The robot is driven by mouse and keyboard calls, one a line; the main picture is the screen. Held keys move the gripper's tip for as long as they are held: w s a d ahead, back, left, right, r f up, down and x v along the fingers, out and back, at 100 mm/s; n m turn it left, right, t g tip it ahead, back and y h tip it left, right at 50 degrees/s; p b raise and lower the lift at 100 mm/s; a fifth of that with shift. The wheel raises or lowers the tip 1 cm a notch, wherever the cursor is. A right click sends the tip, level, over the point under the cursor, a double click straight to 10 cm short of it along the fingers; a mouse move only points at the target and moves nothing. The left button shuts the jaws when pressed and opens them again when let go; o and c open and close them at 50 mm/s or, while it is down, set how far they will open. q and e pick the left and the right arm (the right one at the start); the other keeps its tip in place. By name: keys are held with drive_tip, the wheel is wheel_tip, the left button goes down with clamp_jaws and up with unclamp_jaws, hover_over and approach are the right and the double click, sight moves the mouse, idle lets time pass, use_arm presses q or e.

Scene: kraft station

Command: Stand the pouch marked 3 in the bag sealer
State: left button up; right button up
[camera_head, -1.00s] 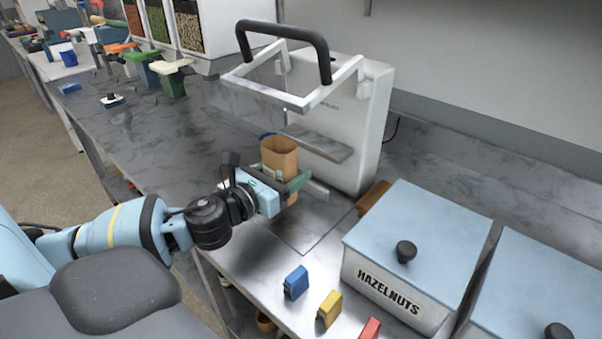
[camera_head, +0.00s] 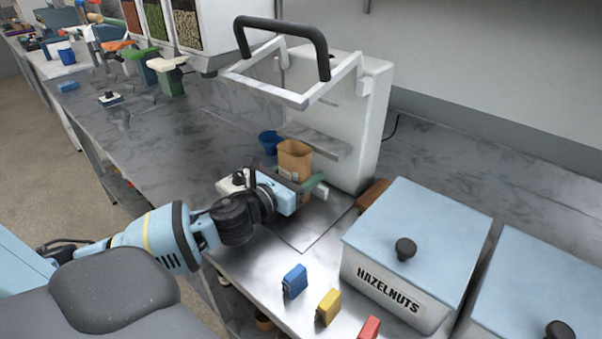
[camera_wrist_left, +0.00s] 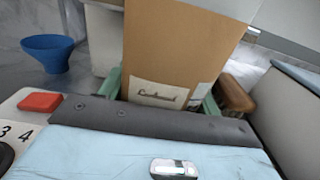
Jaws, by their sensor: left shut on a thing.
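The brown kraft pouch (camera_head: 295,158) is upright and open at the top. My left gripper (camera_head: 306,187) is shut on its lower part; the green fingers flank it in the left wrist view. There the pouch (camera_wrist_left: 172,45) shows a pale label with script; I cannot read a 3 on it. The white bag sealer (camera_head: 367,120) stands behind, its black-handled frame raised. The pouch is in front of the sealer's grey shelf (camera_head: 318,140), overlapping it in the picture. I cannot tell whether the pouch's base touches anything. My right gripper is not in view.
A white box with a dial (camera_head: 232,183) is beside my left gripper.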

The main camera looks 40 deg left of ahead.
use_arm(q)
drive_tip(key=shift+r, duration=0.15)
drive_tip(key=shift+f, duration=0.25)
drive_tip(key=o, duration=1.5)
drive_tip(key=shift+c, duration=0.2)
drive_tip(key=shift+r, duration=0.15)
drive_tip(key=shift+s, duration=0.1)
drive_tip(key=s, duration=0.9)
drive_tip(key=shift+s+a+b, duration=0.2)
drive_tip(key=shift+a+b, duration=0.15)
drive_tip(key=shift+b, duration=0.05)
drive_tip(key=shift+s+a, duration=0.1)
drive_tip(key=shift+s, duration=1.1)
